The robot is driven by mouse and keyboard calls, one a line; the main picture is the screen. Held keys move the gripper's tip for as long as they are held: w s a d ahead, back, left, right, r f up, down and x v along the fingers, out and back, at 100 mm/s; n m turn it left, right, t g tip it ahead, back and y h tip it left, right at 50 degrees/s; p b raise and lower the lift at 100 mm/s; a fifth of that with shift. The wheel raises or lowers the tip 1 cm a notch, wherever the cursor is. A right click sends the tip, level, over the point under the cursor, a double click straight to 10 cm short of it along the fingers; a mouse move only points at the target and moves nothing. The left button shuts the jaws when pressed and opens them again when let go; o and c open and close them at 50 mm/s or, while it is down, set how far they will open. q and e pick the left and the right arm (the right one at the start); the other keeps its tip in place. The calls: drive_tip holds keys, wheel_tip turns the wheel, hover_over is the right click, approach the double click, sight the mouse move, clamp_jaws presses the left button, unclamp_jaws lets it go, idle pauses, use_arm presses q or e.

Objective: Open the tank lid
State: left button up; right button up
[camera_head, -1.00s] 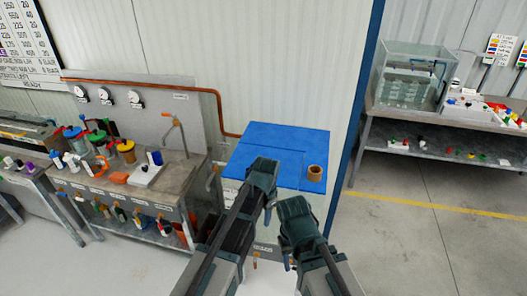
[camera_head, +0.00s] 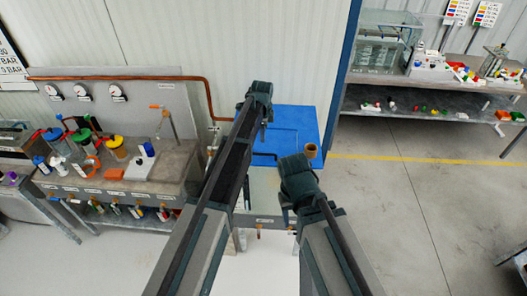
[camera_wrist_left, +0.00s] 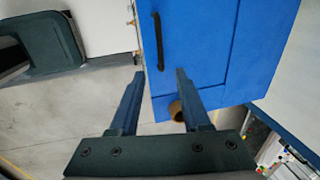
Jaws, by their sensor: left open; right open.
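The tank has a flat blue lid (camera_head: 300,122), which appears shut, at the middle of the head view. My left arm covers its left part. In the left wrist view the lid (camera_wrist_left: 205,30) fills the upper middle, with a dark bar handle (camera_wrist_left: 158,40) on it. My left gripper (camera_head: 262,97) is over the lid's far left part, open. In the wrist view its fingertips (camera_wrist_left: 160,74) are apart below the handle, with nothing between them. My right gripper (camera_head: 292,180) is open and empty in front of the lid's near edge.
A brown ring-shaped object (camera_head: 310,151) sits at the lid's near right corner. A cluttered sink bench (camera_head: 175,160) stands left, with a copper pipe (camera_head: 130,78) above. A blue post (camera_head: 340,75) and a shelf bench (camera_head: 430,100) stand right.

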sight(263, 154)
use_arm(q)
drive_tip(key=w+f+b, duration=0.1)
drive_tip(key=f+b, duration=0.7)
drive_tip(key=w+f+b, duration=0.1)
drive_tip(key=f+b, duration=0.3)
drive_tip(key=f, duration=0.1)
drive_tip(key=shift+w+b, duration=0.3)
drive_tip(key=shift+b, duration=0.05)
clamp_jaws()
idle(0.9)
